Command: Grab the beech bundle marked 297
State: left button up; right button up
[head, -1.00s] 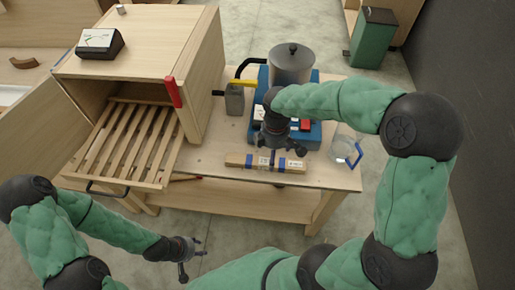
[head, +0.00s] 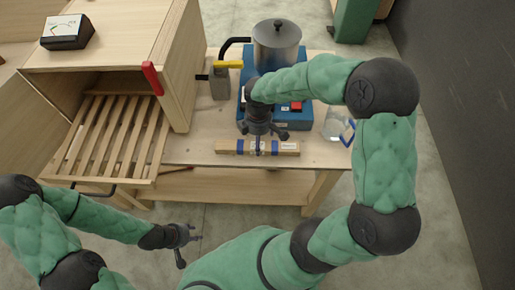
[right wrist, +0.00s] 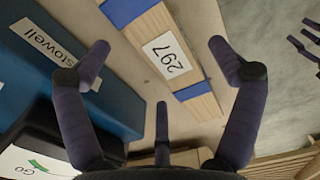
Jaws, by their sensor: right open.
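The beech bundle (head: 229,147) is a pale wooden bar with blue bands, lying flat along the front of the bench top. In the right wrist view the bundle (right wrist: 153,28) shows a white label reading 297. My right gripper (head: 263,133) is just above and behind the middle of the bundle, partly covering it in the head view. In the right wrist view its fingers (right wrist: 160,62) are spread, with the bundle between and beyond them; nothing is held. My left gripper (head: 188,248) is empty, fingers apart, low in front of the bench.
A blue machine (head: 298,117) with a metal pot (head: 277,45) stands behind the bundle. A clear jug (head: 332,124) with a blue handle is to the right.

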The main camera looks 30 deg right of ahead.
notch_tip(320, 180, down, 3)
jog(key=shift+w+f+b, duration=0.1)
jog(key=shift+b, duration=0.35)
jog(key=shift+a, duration=0.1)
jog(key=c, duration=1.5)
jog(key=shift+r, duration=0.2)
jog(key=shift+c, duration=0.2)
